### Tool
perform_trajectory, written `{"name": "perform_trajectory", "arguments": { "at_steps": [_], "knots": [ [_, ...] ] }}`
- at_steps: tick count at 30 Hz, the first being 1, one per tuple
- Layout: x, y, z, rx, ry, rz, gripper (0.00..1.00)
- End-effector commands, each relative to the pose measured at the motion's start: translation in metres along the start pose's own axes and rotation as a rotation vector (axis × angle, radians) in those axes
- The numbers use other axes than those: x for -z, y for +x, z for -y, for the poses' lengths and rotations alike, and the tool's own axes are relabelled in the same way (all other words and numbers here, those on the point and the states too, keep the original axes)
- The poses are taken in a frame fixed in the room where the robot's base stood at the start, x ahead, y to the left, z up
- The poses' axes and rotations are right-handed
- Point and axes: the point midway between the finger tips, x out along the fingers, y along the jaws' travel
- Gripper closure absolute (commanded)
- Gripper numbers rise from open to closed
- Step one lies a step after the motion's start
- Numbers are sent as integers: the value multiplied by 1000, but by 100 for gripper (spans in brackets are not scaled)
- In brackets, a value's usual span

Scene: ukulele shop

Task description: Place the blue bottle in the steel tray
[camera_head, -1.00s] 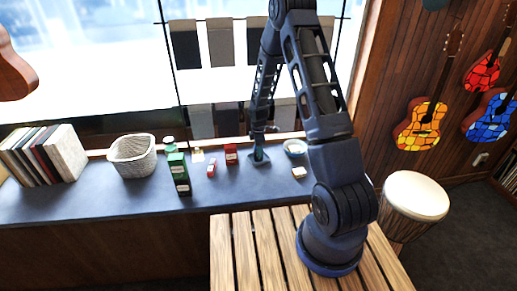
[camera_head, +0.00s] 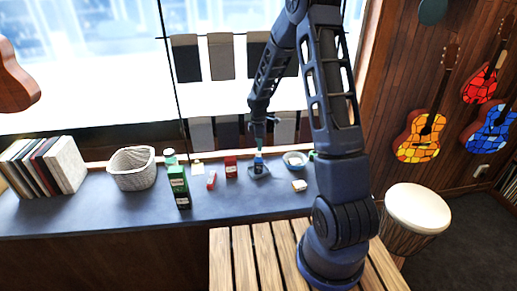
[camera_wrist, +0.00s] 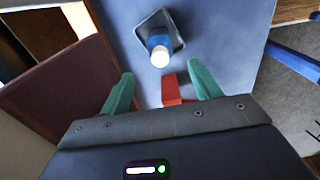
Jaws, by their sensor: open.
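The blue bottle (camera_wrist: 158,40) with a white cap stands inside the dark square steel tray (camera_wrist: 178,42) in the wrist view. In the head view the bottle (camera_head: 259,159) is small, within the tray (camera_head: 265,172) on the counter. My gripper (camera_wrist: 160,88) is open, its two green fingers apart with nothing held between them. It is above the counter and clear of the bottle. In the head view my gripper (camera_head: 266,122) is above the tray, too small to show finger detail.
A red box (camera_wrist: 171,88) lies on the counter below my fingers. The counter's left front is clear.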

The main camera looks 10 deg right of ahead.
Motion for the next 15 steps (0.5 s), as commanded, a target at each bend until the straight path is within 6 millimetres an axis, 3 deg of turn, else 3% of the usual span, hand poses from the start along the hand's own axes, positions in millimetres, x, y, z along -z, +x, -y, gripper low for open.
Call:
{"name": "perform_trajectory", "arguments": {
  "at_steps": [7,15],
  "knots": [
    [-6,-28,5,-17,50,2,37],
    [-33,-110,36,-80,273,3,37]
  ]
}}
